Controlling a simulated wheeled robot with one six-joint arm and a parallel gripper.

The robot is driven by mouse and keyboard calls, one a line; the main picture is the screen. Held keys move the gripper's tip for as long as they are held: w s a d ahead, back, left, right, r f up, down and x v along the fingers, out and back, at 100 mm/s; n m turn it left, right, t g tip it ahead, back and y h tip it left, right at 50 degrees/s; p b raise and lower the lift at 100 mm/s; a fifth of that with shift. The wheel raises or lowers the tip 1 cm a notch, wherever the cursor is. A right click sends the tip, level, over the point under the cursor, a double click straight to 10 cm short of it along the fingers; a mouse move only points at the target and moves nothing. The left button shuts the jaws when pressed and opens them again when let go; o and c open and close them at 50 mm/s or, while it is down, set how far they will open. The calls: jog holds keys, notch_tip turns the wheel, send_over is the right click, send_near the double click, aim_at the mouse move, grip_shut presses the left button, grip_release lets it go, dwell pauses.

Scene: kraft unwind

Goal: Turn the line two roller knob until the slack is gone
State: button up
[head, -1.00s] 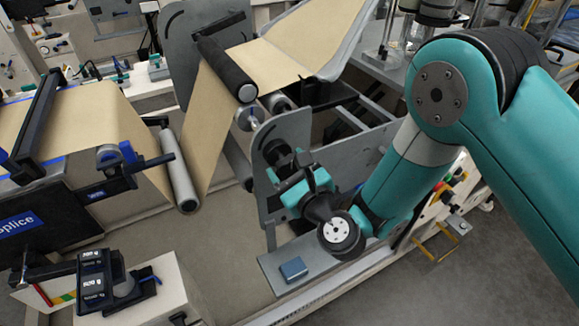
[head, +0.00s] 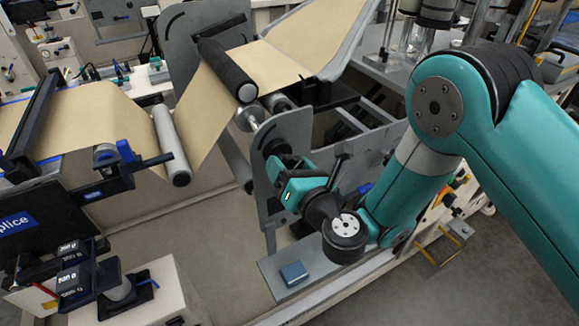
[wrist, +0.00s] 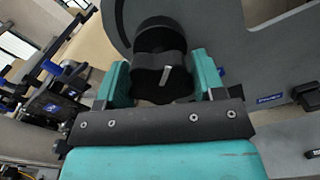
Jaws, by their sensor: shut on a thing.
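The roller knob (wrist: 160,82) is black and lobed with a white mark on its face. It sits on the grey side plate (head: 290,140) of the roller stand. My gripper (wrist: 158,78) is shut on it, with one teal finger on each side. In the head view my gripper (head: 285,175) hides most of the knob. The tan kraft web (head: 205,100) runs down from the black roller (head: 227,68) and around the grey roller (head: 170,145) in a shallow dip, then up to the left.
A small blue block (head: 293,272) lies on the grey ledge below my gripper. A black splice unit (head: 50,215) with a blue label stands at the left. A black post-like handle (head: 337,170) is close to the right of my gripper.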

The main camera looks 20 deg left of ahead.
jog(key=o, duration=0.9)
jog(key=shift+f, duration=0.1)
jog(key=b, duration=0.2)
jog(key=shift+s+d+f+b, duration=0.2)
jog(key=shift+s+d+b, duration=0.05)
jog(key=shift+d+b, duration=0.1)
jog(key=b+v, duration=0.6)
jog(key=b, duration=0.3)
jog(key=shift+r+b, duration=0.3)
jog(key=shift+r, duration=0.05)
jog(key=shift+s, duration=0.1)
